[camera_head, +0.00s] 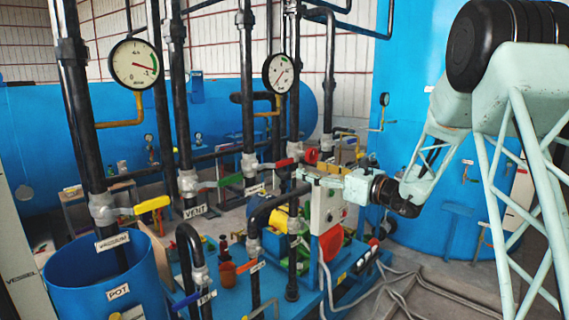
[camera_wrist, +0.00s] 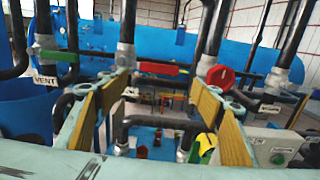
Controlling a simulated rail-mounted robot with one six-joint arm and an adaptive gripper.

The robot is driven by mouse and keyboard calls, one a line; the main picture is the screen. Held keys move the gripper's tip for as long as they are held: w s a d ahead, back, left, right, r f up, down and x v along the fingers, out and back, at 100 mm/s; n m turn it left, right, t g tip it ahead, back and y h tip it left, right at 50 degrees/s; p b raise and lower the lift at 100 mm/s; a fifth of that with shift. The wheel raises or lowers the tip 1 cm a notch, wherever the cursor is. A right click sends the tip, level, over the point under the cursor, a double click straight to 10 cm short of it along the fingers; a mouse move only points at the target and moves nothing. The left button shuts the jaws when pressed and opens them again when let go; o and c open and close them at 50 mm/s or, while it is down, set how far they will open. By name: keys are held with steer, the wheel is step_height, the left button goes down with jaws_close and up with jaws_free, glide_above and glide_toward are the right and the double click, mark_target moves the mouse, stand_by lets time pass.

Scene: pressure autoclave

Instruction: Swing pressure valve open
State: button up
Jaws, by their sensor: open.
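The label on the pressure valve is too small to read. A valve with a red lever (camera_head: 276,165) sits on a black pipe, with a small white label (camera_head: 254,190) below it. The red lever (camera_wrist: 163,69) also shows in the wrist view, lying level between and beyond my fingertips. My gripper (camera_head: 300,176) is open and empty, pointing left, close to the right of the red lever. In the wrist view its yellow-padded fingers (camera_wrist: 163,85) stand wide apart. No contact with the lever is visible.
A red round knob (camera_wrist: 220,78) is beyond my right finger. The vent valve's green lever (camera_head: 230,181) and the vacuum valve's yellow lever (camera_head: 152,205) are further left. A grey control box (camera_head: 328,208) stands below my gripper. Black vertical pipes crowd the area.

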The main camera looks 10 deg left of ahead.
mark_target(286, 163)
steer(key=shift+w+a, duration=0.1)
steer(key=shift+p+x, duration=1.1)
steer(key=shift+x, duration=5.65)
steer(key=c, duration=0.9)
